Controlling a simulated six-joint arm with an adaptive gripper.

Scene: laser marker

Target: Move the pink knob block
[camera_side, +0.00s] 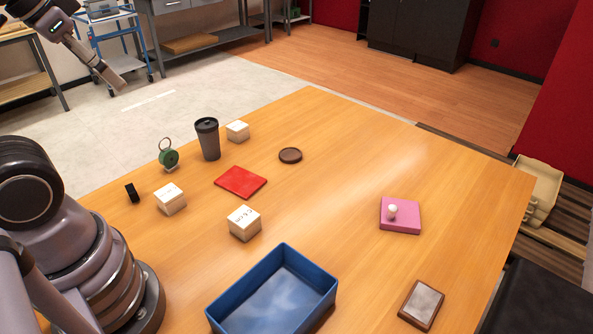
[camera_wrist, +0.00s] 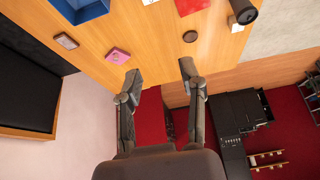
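The pink knob block (camera_side: 400,217) is a flat pink square with a small white knob on top. It lies on the right part of the wooden table, clear of other objects. It also shows in the wrist view (camera_wrist: 118,56), small and far off, left of my fingers. My gripper (camera_wrist: 158,72) is open, with its two fingers wide apart and nothing between them. It is well away from the block and above the table.
A blue bin (camera_side: 272,296) stands at the table's near edge. A framed tile (camera_side: 421,305) lies near right. A red pad (camera_side: 240,181), white boxes (camera_side: 244,223), a dark cup (camera_side: 208,139), a brown disc (camera_side: 290,155) and a green item (camera_side: 168,158) sit left and back. Table around the block is bare.

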